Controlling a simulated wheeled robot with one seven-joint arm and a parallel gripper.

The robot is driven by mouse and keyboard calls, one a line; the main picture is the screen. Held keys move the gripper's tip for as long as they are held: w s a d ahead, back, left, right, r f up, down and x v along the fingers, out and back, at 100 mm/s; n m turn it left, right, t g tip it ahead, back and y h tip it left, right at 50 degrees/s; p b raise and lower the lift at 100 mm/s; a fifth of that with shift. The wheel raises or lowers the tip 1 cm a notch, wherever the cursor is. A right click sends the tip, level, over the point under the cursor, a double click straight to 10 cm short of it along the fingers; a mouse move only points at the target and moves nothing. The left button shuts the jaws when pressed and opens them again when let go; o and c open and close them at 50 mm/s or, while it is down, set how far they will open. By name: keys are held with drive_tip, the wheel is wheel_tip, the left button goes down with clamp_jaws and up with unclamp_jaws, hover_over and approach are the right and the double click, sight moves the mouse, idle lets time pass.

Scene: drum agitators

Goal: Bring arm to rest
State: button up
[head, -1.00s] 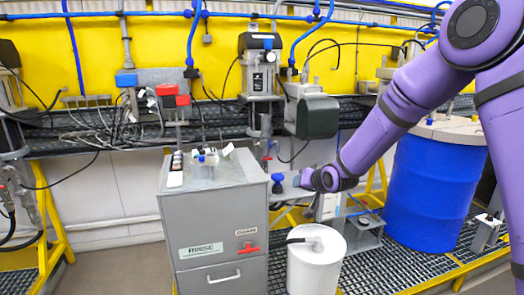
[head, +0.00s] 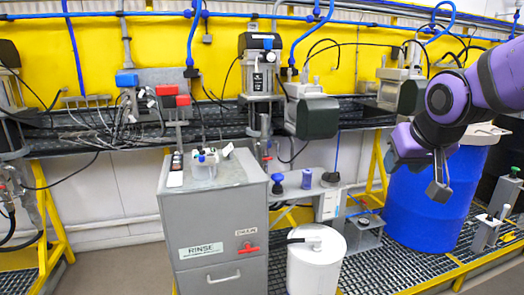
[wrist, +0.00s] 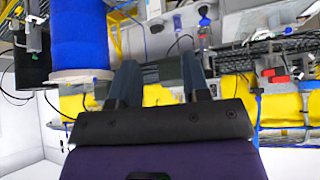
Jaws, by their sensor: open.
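My purple arm is raised at the right of the head view, folded back in front of the blue drum (head: 425,205). My gripper (head: 439,188) hangs from it, with grey fingers pointing down, and holds nothing. In the wrist view my gripper (wrist: 158,72) shows its two dark fingers apart with nothing between them. The wrist picture is turned over, with the blue drum (wrist: 82,38) at its upper left. The fingers look clear of the drum, though they overlap it in the head view.
A grey RINSE cabinet (head: 215,225) stands in the middle, with a white canister (head: 316,262) to its right. A shelf with blue knobs (head: 306,178) lies behind them. Agitator motors (head: 312,112) line the yellow wall. The floor in front of the cabinet is partly free.

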drive_tip(key=s+d+g, duration=0.2)
drive_tip(key=s, duration=1.5)
drive_tip(key=shift+s+d+r, duration=0.25)
drive_tip(key=shift+d, duration=0.15)
